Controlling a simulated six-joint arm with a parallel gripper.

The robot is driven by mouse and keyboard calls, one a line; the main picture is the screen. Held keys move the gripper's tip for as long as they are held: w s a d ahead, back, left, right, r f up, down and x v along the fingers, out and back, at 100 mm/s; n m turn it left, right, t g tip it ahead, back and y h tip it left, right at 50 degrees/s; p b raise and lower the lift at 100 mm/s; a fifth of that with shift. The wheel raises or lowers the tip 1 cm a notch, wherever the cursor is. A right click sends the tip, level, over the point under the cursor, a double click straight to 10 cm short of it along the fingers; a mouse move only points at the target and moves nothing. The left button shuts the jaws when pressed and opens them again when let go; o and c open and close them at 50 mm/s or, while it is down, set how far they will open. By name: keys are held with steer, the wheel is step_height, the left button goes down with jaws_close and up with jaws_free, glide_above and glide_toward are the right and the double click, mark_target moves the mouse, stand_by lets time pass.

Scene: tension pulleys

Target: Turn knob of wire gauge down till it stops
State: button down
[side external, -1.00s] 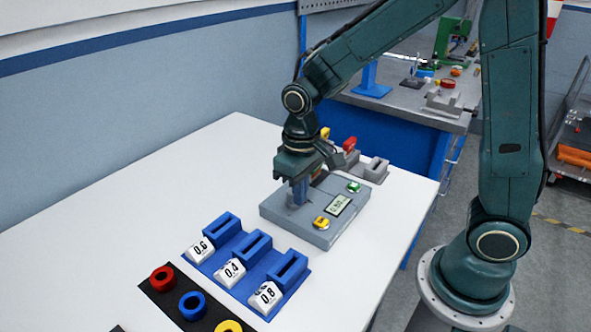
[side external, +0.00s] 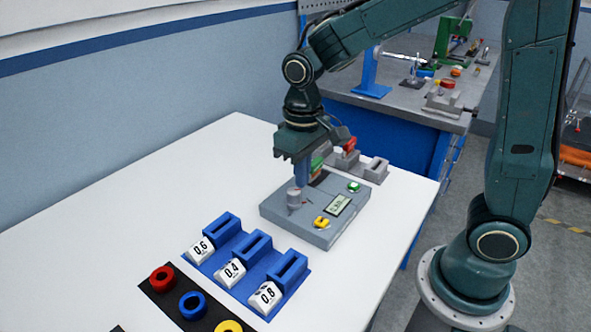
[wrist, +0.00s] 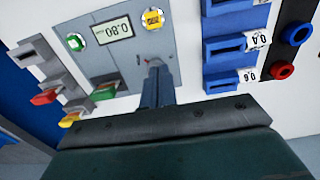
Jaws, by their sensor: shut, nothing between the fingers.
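The wire gauge is a flat grey box (side external: 327,231) on the white table, with a small display (side external: 340,205) that reads 0.80 in the wrist view (wrist: 112,30). Its knob (side external: 294,198) is a short grey cylinder on top, near the left side of the box. My gripper (side external: 303,185) points down with its blue fingers shut and empty, just above and behind the knob in the side view. In the wrist view the fingers (wrist: 155,66) hide most of the knob. I cannot tell whether the fingertips touch it.
A green button (side external: 354,187) and a yellow button (side external: 322,222) sit on the gauge. A blue holder (side external: 217,257) with slots marked 0.6, 0.4 and 0.8 stands in front. Grey slotted blocks (side external: 375,170) stand behind, one with a red-topped piece (side external: 349,144). The left table is clear.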

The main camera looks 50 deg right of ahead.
mark_target(294, 198)
steer(key=shift+r, duration=0.55)
steer(key=d, duration=0.1)
steer(key=d+r, duration=0.1)
steer(key=shift+w+d, duration=0.15)
steer(key=shift+d, duration=0.25)
steer(key=shift+f, duration=0.1)
steer(key=shift+f, duration=3.4)
steer(key=shift+w+a, duration=0.15)
steer(key=shift+w, duration=0.15)
